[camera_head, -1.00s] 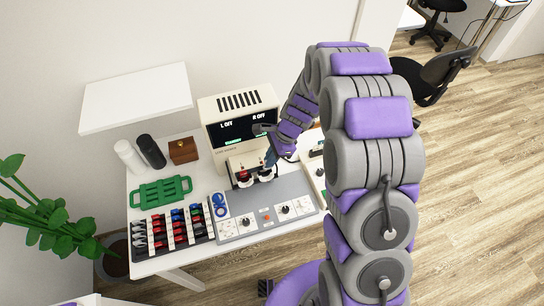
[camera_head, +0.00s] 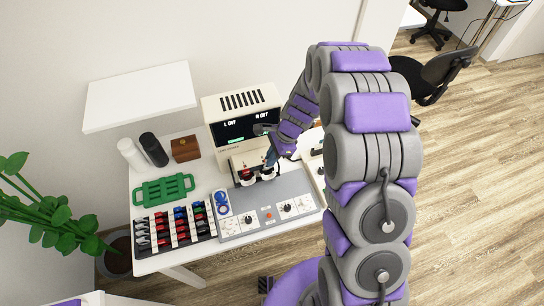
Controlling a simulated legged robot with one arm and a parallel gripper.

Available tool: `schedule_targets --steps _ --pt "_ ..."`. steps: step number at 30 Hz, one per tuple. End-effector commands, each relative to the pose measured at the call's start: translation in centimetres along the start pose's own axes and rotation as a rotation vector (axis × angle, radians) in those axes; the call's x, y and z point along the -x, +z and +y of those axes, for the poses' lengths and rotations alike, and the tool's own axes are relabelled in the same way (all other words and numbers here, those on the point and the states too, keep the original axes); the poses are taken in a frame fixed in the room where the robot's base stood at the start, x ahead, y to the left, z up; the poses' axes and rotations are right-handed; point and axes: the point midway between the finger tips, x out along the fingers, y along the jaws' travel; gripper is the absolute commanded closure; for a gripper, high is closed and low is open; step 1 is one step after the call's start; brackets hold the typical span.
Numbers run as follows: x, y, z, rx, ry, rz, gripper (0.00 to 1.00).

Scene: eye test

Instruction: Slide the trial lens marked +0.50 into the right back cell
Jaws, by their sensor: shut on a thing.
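My gripper (camera_head: 270,162) is at the front of the cream machine, just over the right of two round lens cells (camera_head: 267,174). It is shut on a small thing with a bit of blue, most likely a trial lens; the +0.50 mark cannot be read. The left cell (camera_head: 247,178) shows some red and stands apart from my gripper. The gripper hides part of the right cell, so I cannot tell whether the lens is inside it or above it. A rack of trial lenses (camera_head: 176,228) with black, red and blue tabs stands at the front left of the table.
The cream machine (camera_head: 240,110) has a dark display reading L OFF and R OFF. A grey control panel (camera_head: 262,203) with dials lies in front. A green tray (camera_head: 163,190), a brown box (camera_head: 185,149) and two bottles stand left. A white shelf (camera_head: 140,97) overhangs the back left.

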Motion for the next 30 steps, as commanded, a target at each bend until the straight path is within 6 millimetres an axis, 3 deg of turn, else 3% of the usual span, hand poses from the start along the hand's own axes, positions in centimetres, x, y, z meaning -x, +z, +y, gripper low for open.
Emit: schedule_targets --steps 18,30 --pt "2.2 0.9 0.0 0.0 0.0 0.0 1.0" --pt "2.2 1.0 0.0 0.0 0.0 0.0 1.0"
